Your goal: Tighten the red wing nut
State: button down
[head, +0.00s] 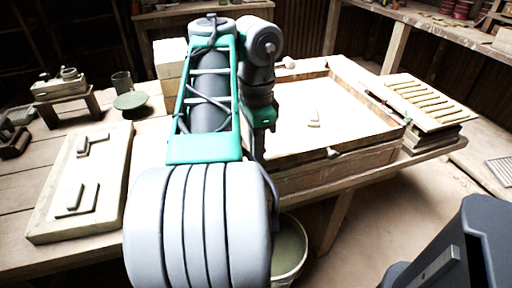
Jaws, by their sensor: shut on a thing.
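My gripper (258,149) is only partly in view, pointing down at the left front corner of a shallow wooden frame (295,157). My own arm covers much of it. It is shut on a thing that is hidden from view. No wing nut shows clearly at the fingertips. A brownish knob (333,153) sits on the frame's front edge. The frame holds a pale flat bed with small light pieces (314,118) on it.
A pale board (106,185) with small blocks lies on the left. A green dish (130,101) and a dark cup (122,81) stand behind it. A slatted rack (424,98) lies right of the frame. A bucket (291,250) stands below the table's front edge.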

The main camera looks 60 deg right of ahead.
jog(key=c, duration=1.4)
grip_release()
jog(key=shift+o, duration=0.2)
notch_tip(320, 180, up, 8)
jog(key=p, duration=0.7)
jog(key=shift+f, duration=0.1)
